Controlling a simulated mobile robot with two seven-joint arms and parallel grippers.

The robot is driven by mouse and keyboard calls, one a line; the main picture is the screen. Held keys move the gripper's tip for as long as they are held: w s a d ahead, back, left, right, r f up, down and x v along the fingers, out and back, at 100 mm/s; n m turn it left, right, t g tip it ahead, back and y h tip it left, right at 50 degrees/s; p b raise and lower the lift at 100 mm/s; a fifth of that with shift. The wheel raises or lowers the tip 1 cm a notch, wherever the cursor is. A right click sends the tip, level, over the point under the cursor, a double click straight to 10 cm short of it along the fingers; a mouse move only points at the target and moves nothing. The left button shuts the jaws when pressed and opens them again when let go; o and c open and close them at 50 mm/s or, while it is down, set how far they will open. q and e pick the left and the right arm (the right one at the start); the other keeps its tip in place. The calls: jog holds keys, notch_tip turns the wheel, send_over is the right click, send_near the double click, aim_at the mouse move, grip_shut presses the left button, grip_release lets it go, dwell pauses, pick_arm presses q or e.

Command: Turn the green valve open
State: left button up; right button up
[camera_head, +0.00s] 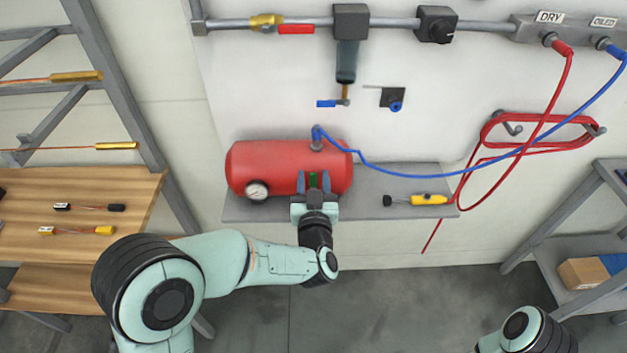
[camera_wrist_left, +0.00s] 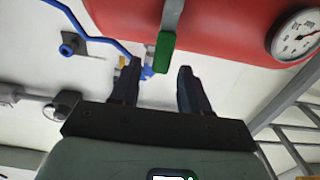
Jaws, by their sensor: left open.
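The green valve handle (camera_head: 313,179) is at the front of the red tank (camera_head: 272,160). In the left wrist view the green handle (camera_wrist_left: 164,55) hangs from a grey metal piece against the red tank (camera_wrist_left: 230,25). My left gripper (camera_head: 313,184) is open, in front of the tank. Its two dark fingers (camera_wrist_left: 159,70) stand on either side of the green handle in the picture, with gaps to both sides. I cannot tell how deep the handle lies between them. My right gripper is out of view; only part of my right arm shows at the bottom right.
The tank sits on a grey shelf (camera_head: 385,208) with a yellow tool (camera_head: 428,199) to the right. A round gauge (camera_head: 257,190) is left of my gripper. A blue hose (camera_head: 440,175) runs from the tank top. A wooden bench (camera_head: 75,215) stands left.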

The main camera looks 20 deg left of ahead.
pick_arm(q)
grip_shut()
